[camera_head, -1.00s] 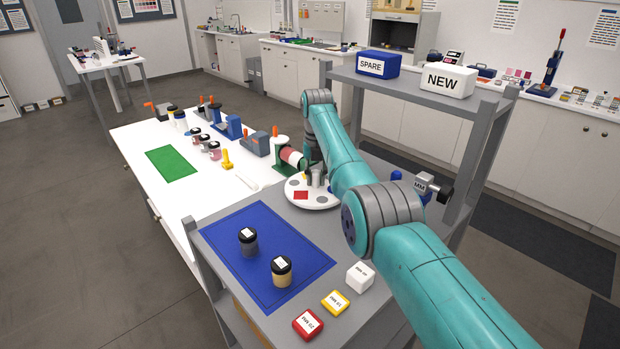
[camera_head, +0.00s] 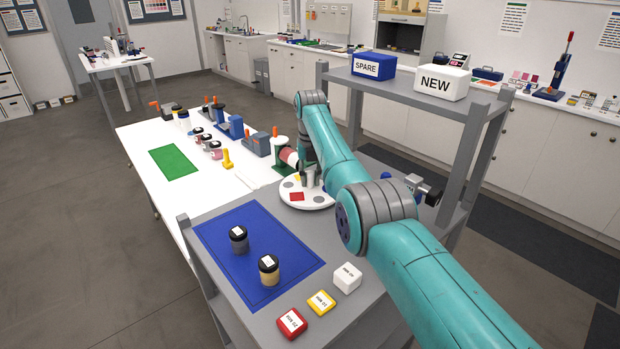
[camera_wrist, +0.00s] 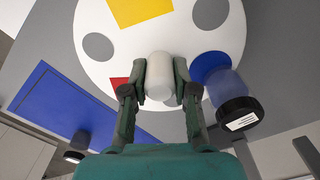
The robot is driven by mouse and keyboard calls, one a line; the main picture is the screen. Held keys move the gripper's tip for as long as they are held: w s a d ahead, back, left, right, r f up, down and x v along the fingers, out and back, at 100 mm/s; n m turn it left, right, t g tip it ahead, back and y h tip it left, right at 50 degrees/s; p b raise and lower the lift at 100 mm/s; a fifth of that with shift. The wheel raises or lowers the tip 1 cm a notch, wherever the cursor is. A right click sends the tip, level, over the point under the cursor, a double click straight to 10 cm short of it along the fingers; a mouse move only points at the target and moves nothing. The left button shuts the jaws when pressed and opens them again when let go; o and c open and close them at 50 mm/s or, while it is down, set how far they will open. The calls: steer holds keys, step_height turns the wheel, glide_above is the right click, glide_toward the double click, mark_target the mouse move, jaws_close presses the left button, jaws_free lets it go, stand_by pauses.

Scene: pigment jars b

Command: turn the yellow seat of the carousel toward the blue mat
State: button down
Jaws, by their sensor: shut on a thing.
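The carousel, a round white disc (camera_head: 318,203), stands on the grey bench beyond the blue mat (camera_head: 222,232). In the wrist view, its yellow seat (camera_wrist: 140,10) is at the top, away from the blue mat (camera_wrist: 45,90) at lower left. Its red seat (camera_wrist: 115,83) is on the mat side, partly hidden by a finger. Grey round spots (camera_wrist: 98,46) also show. My gripper (camera_wrist: 160,92) is shut on the pale upright knob (camera_wrist: 160,70) at the disc's middle. In the head view, my arm hides part of the disc.
A black-lidded jar (camera_wrist: 238,108) is by a blue patch at the disc's right edge, close to my right finger. Two jars (camera_head: 239,240) stand on the mat. Red, yellow (camera_head: 321,302) and white blocks lie in front. A grey shelf (camera_head: 420,90) rises behind.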

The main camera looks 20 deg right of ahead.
mark_target(310, 172)
steer(key=c, duration=0.9)
jaws_free()
steer(key=shift+r, duration=0.1)
step_height(310, 172, up, 12)
